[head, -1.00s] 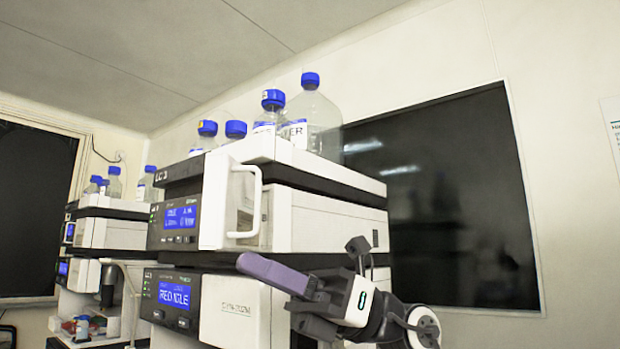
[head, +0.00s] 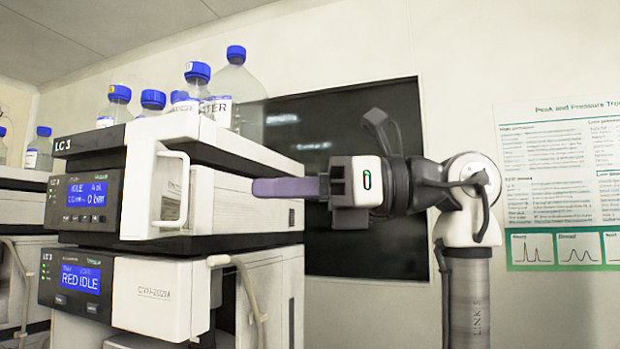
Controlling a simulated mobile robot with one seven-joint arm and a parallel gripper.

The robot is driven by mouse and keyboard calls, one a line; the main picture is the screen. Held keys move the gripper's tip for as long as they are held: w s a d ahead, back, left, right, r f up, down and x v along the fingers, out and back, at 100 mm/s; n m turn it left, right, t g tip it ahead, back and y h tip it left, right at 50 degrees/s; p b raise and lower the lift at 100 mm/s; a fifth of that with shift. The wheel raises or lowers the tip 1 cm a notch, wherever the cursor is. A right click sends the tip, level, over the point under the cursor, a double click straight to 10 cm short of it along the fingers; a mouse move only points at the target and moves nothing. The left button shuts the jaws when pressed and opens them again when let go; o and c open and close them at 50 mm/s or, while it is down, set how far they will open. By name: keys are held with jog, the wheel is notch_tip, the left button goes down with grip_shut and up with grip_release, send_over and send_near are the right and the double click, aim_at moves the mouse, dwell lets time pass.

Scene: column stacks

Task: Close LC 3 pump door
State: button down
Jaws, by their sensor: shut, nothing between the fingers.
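The LC 3 pump (head: 88,198) is the upper unit of the stack, with a lit blue display reading IDLE. Its white door (head: 138,190) is at the front, with a white loop handle (head: 186,190) on its right. A recess shows behind the handle; I cannot tell how far the door stands open. My gripper (head: 258,188) has purple fingers pressed together, pointing left. It appears in front of the pump's right side, to the right of the handle and apart from it in the picture. It holds nothing. Whether the fingertips touch the casing is unclear.
Below is another unit (head: 160,293) with a RED IDLE display and a pale hose (head: 246,285) at its right. Blue-capped bottles (head: 238,95) stand on top. A dark wall panel (head: 390,245) and a poster (head: 570,170) are behind. Another stack (head: 22,215) is at left.

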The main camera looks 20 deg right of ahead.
aim_at(186, 190)
jog(key=p+x, duration=0.2)
jog(key=x, duration=0.5)
jog(key=shift+a, duration=0.2)
jog(key=shift+a, duration=0.1)
